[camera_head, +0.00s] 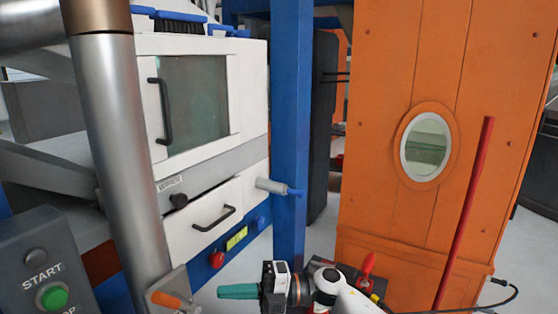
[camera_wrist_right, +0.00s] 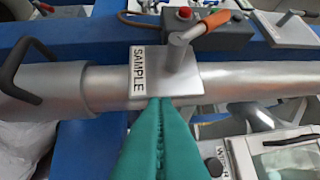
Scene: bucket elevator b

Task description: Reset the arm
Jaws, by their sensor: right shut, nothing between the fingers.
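My right gripper (camera_head: 238,291) is at the bottom middle of the head view, its teal fingers together and pointing left. In the right wrist view the teal fingers (camera_wrist_right: 158,135) are shut with nothing between them. Their tips lie just below a metal plate labelled SAMPLE (camera_wrist_right: 138,72) on a steel pipe; I cannot tell whether they touch it. The lever (camera_wrist_right: 205,34) on that plate has an orange handle, which also shows in the head view (camera_head: 166,299). My left gripper is in no view.
A steel pipe (camera_head: 118,150) slants down at the left, with a START button box (camera_head: 45,265) beside it. A white cabinet (camera_head: 250,100) and blue post (camera_head: 291,120) stand behind. A tall orange housing (camera_head: 390,100) with a round window stands at the right.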

